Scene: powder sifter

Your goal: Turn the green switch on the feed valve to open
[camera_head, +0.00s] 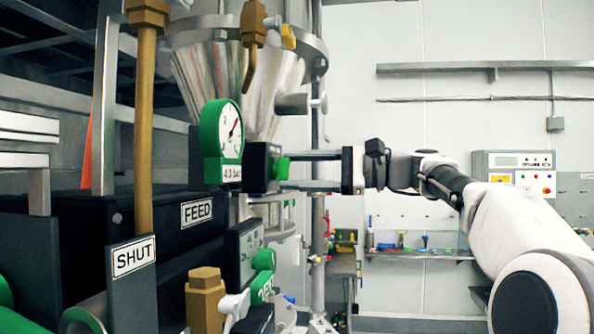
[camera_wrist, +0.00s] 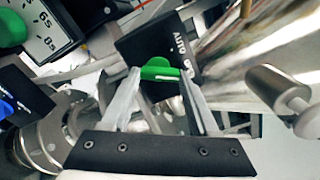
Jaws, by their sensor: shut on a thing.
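The green switch (camera_wrist: 159,71) sits on a dark box (camera_wrist: 155,35) with white lettering that reads "AUTO" and another word I cannot make out fully. My gripper (camera_wrist: 158,78) is shut on the switch, one finger at each side of it. In the head view, my gripper (camera_head: 312,170) reaches in from the right. The green switch (camera_head: 281,168) shows there on the right face of the dark box (camera_head: 258,167). A black block labelled "FEED" (camera_head: 197,212) lies left of it. The fingers partly hide the switch.
A green-rimmed gauge (camera_head: 222,141) stands just left of the dark box. A metal hopper (camera_head: 240,80) rises behind. A "SHUT" plate (camera_head: 133,257) and brass pipe (camera_head: 145,130) stand at the front left. A grey knobbed part (camera_wrist: 280,90) is close right of my fingers.

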